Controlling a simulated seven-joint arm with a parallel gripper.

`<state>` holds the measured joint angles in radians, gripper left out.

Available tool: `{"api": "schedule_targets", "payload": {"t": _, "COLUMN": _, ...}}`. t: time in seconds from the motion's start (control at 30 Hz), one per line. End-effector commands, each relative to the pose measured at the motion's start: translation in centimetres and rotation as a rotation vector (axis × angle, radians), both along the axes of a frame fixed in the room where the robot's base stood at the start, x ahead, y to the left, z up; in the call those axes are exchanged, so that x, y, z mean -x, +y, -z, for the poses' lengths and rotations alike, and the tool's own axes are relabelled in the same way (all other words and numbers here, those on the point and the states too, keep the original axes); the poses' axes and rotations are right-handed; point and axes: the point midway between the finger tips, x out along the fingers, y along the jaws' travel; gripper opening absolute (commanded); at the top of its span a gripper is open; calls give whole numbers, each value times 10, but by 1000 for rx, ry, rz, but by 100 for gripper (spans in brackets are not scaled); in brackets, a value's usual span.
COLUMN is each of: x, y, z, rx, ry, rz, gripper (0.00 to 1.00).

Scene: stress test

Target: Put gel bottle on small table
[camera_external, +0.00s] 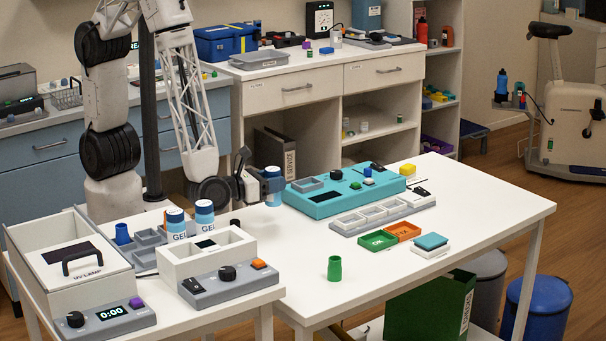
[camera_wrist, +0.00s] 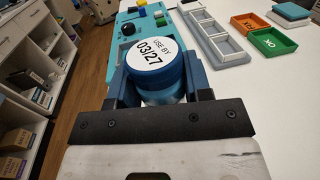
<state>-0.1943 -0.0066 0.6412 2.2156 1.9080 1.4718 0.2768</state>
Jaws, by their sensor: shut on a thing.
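My gripper (camera_external: 258,187) is shut on a gel bottle (camera_external: 273,193) with a blue lid, at the back left edge of the larger white table (camera_external: 450,215). The wrist view shows its white lid label (camera_wrist: 156,51), reading "USE BY 03/27", between the blue fingers of my gripper (camera_wrist: 160,82). I cannot tell whether its base touches the tabletop. Two more gel bottles, one left (camera_external: 176,223) and one right (camera_external: 204,213), stand upright on the smaller white table (camera_external: 215,318) at the front left.
A teal unit (camera_external: 318,206) stands just right of the held bottle, with a grey compartment tray (camera_external: 383,216) in front. Green (camera_external: 378,241) and orange (camera_external: 403,231) trays and a green cup (camera_external: 334,268) are farther forward. A UV lamp box (camera_external: 70,270) and white holder (camera_external: 206,253) crowd the smaller table.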

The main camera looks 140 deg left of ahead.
Motion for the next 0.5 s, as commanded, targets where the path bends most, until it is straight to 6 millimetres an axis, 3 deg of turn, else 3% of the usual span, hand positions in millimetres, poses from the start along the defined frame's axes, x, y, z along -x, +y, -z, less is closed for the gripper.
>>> {"api": "schedule_targets", "payload": {"t": 0.3, "x": -105, "y": -10, "z": -26, "rx": -2, "ry": -5, "rz": 181, "gripper": 15}}
{"api": "schedule_targets", "payload": {"t": 0.5, "x": -164, "y": -23, "z": -51, "rx": -2, "ry": -5, "rz": 302, "gripper": 15}}
